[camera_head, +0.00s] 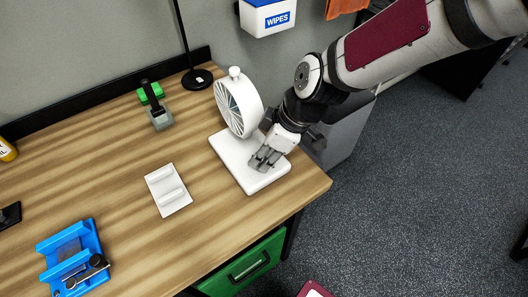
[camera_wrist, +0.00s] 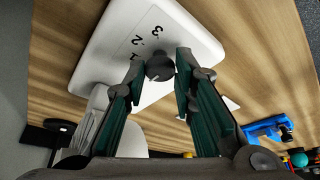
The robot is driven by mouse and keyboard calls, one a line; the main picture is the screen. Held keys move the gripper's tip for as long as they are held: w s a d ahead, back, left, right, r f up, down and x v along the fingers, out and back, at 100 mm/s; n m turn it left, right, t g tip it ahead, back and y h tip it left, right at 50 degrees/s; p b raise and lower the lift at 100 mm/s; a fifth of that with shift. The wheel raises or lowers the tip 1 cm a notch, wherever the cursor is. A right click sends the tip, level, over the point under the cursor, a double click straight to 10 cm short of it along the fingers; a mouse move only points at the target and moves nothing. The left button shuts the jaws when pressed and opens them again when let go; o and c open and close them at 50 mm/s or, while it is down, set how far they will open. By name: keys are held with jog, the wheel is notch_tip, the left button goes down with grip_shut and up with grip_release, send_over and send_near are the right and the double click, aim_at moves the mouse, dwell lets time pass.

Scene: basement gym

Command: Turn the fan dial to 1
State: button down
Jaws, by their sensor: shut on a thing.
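The white fan (camera_head: 238,106) stands on its flat white base (camera_head: 235,165) near the table's right end. The base also shows in the wrist view (camera_wrist: 110,52). My gripper (camera_head: 264,160) points down over the front of the base. In the wrist view its fingertips (camera_wrist: 159,65) are on both sides of the dial, shut on it. The dial's pointer mark cannot be made out. In the head view my fingers hide the dial.
A white switch-like plate (camera_head: 158,197) and a blue holder (camera_head: 73,255) lie left on the wooden table (camera_head: 115,150). A lamp base (camera_head: 197,80) and a green-and-grey item (camera_head: 158,117) stand behind. A wipes box (camera_head: 268,17) hangs on the wall.

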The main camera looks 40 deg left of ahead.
jog(key=m, duration=0.1)
jog(key=m+t, duration=0.1)
jog(key=m, duration=0.2)
jog(key=shift+s+m+t, duration=0.3)
jog(key=shift+t, duration=0.1)
jog(key=shift+m+t+p, duration=0.6)
jog(key=shift+m+p, duration=0.1)
jog(key=shift+m, duration=0.8)
jog(key=c, duration=1.3)
grip_release()
jog(key=v, duration=1.2)
jog(key=shift+d, duration=0.1)
